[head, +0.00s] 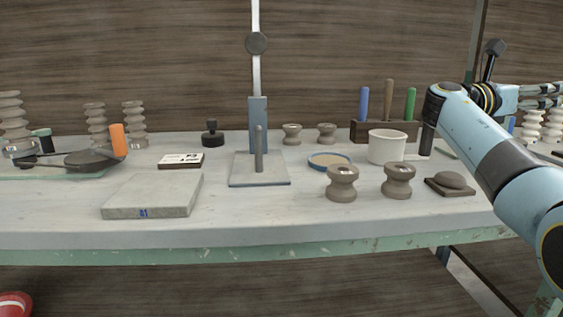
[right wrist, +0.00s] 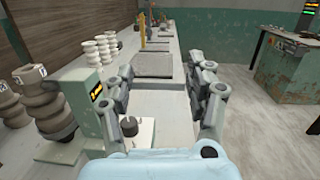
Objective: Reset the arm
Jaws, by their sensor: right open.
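My right arm (head: 515,165) comes in from the right edge of the head view and rises over the right end of the bench. My right gripper (head: 540,96) is at that edge, partly cut off, pointing right and above the bench top. In the right wrist view its two jointed fingers (right wrist: 166,82) are spread wide with nothing held between them. A blue stand (head: 258,125) with a tall pale upright bar and a grey knob stands mid-bench on a grey base plate. My left gripper is not in view.
The bench (head: 300,222) holds a grey slab (head: 153,195), a white cup (head: 387,146), spool-shaped clay pieces (head: 341,183), a tool rack (head: 385,131) and a blue-rimmed dish (head: 330,161). Stacked ribbed columns (head: 95,125) stand at left. Bare bench shows along the front.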

